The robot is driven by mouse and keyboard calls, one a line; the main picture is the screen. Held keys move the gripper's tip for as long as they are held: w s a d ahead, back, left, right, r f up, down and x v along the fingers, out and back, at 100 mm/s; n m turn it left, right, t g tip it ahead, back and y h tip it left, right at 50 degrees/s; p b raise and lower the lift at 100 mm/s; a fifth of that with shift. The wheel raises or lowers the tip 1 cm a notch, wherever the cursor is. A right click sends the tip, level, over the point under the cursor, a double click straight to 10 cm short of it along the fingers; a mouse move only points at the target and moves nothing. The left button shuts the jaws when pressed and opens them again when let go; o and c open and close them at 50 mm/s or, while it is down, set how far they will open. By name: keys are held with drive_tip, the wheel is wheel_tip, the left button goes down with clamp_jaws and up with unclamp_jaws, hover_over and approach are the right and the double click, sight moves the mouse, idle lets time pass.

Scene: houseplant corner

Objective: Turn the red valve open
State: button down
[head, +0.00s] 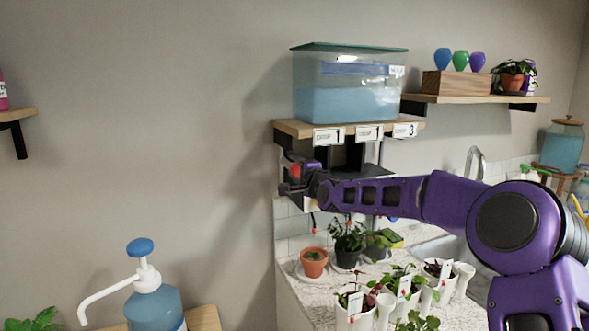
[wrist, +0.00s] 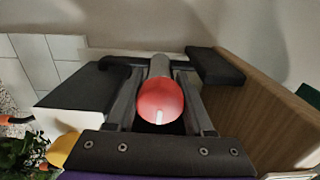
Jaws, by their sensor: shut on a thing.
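The red valve (wrist: 160,102) shows in the wrist view as a rounded red knob with a white mark, on a grey stem. My gripper (wrist: 158,95) has one finger on each side of it and is shut on it. In the head view the red valve (head: 295,171) is a small red patch under the tank shelf, partly hidden by my gripper (head: 292,182). A tank (head: 346,100) of blue liquid with a green lid stands on the wooden shelf above. How far the valve is turned cannot be told.
The wooden tank shelf (head: 290,128) carries number labels and lies close above my gripper. Potted plants, including a terracotta pot (head: 314,262), stand on the counter below. A blue pump bottle (head: 152,300) stands at the lower left.

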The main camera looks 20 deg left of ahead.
idle(0.3)
drive_tip(key=shift+c, duration=1.6)
unclamp_jaws()
drive_tip(key=v, duration=1.7)
drive_tip(key=shift+s+d+b, duration=0.15)
drive_tip(key=shift+b, duration=0.2)
